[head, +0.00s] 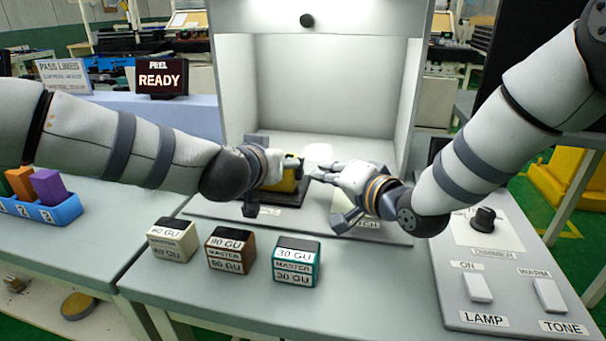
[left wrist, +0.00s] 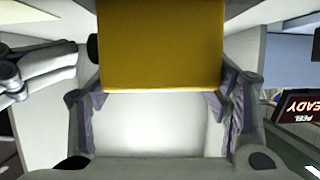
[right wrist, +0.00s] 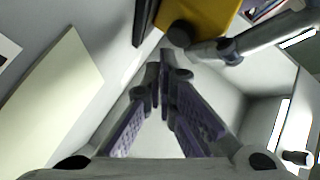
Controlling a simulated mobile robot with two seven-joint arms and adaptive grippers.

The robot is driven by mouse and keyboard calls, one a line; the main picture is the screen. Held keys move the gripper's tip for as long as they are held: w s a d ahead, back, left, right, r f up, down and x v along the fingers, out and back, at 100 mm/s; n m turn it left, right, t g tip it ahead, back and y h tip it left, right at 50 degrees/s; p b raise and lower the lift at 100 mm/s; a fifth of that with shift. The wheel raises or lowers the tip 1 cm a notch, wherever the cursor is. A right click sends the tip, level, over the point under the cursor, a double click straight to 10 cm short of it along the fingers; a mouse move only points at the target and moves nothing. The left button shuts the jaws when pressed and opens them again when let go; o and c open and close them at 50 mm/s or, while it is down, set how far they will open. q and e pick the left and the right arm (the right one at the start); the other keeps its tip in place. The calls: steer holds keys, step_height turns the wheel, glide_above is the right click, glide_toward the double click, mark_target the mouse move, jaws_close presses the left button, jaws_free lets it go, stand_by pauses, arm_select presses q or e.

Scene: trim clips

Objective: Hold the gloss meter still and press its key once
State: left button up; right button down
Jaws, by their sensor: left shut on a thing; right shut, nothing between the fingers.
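The yellow gloss meter (head: 287,180) sits in front of the white booth, over a dark base. It fills the top of the left wrist view (left wrist: 160,45). My left gripper (head: 279,170) is shut on it, one finger on each side. A dark round stub, which looks like the key (left wrist: 92,47), sticks out of the meter's side facing my right gripper. It also shows in the right wrist view (right wrist: 180,35). My right gripper (head: 318,171) is shut and empty, its fingertips close to that side. Contact with the key cannot be told.
Three labelled blocks, cream (head: 173,240), brown (head: 230,250) and teal (head: 296,262), stand at the front of the table. A switch panel (head: 510,270) lies at right. A dark sign (head: 161,79) reads READY. A blue rack (head: 55,208) stands at left.

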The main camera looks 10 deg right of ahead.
arm_select(q)
steer(key=shift+f, duration=0.25)
arm_select(e)
steer(key=shift+f, duration=0.1)
steer(key=shift+s+d, duration=0.3)
steer(key=shift+d, duration=0.5)
steer(key=shift+s+d, duration=0.25)
steer(key=shift+d, duration=0.55)
steer(key=shift+s+d, duration=0.3)
steer(key=shift+d, duration=0.5)
arm_select(q)
steer(key=o, duration=1.4)
steer(key=shift+r, duration=0.1)
steer(key=shift+r, duration=0.1)
